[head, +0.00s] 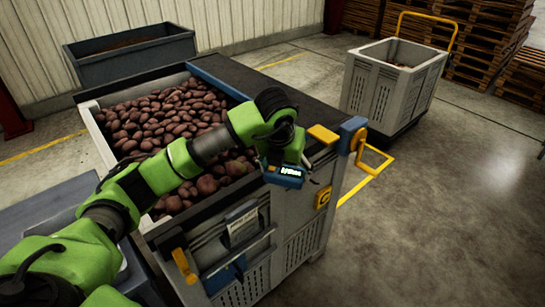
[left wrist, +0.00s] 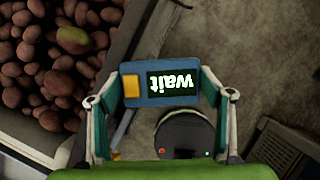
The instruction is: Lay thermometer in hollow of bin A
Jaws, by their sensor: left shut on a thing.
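The thermometer (head: 284,177) is a small blue box with a lit display. My left gripper (head: 285,168) is shut on it, at the front right corner of the large grey bin (head: 262,262). In the left wrist view the thermometer (left wrist: 142,101) lies across between the two fingers, with a yellow button and a display reading "wait". It is over the floor side of the bin wall, not over the potatoes (left wrist: 35,60). The bin is full of reddish potatoes (head: 150,120); my left arm hides part of them. I cannot make out a hollow or a letter A. My right gripper is out of view.
A dark bin (head: 130,62) stands behind at the left. A light grey bin (head: 372,90) with a yellow handle stands at the back right, before stacked pallets (head: 478,40). A yellow bracket (head: 375,160) sticks out beside the large bin. The floor at right is clear.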

